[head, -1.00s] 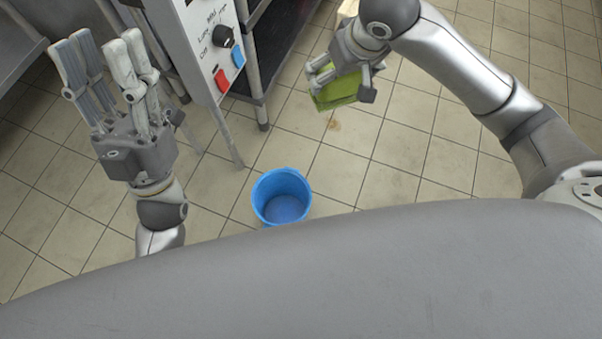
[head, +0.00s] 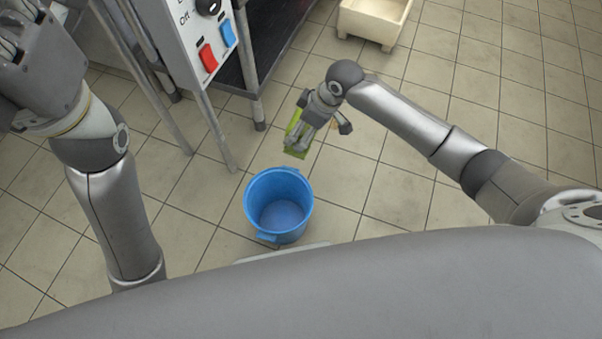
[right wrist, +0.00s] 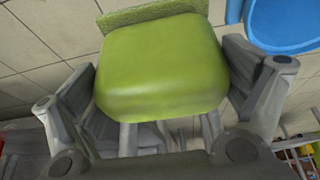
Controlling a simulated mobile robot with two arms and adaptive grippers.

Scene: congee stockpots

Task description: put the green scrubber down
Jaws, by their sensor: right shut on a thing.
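The green scrubber (head: 297,137) is held in my right gripper (head: 316,124), above the floor just behind and to the right of the blue bucket (head: 279,205) in the head view. In the right wrist view the scrubber (right wrist: 160,68) fills the space between the fingers of my right gripper (right wrist: 165,95), with a rough textured green layer along its far edge. The blue bucket's rim (right wrist: 285,22) shows at the upper right there. My left gripper (head: 25,50) is at the upper left of the head view, cut off by the edge, and its fingers are mostly out of sight.
A control panel (head: 205,45) with a knob and red and blue switches stands on metal legs at the upper left. A cream basin (head: 374,20) stands at the top.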

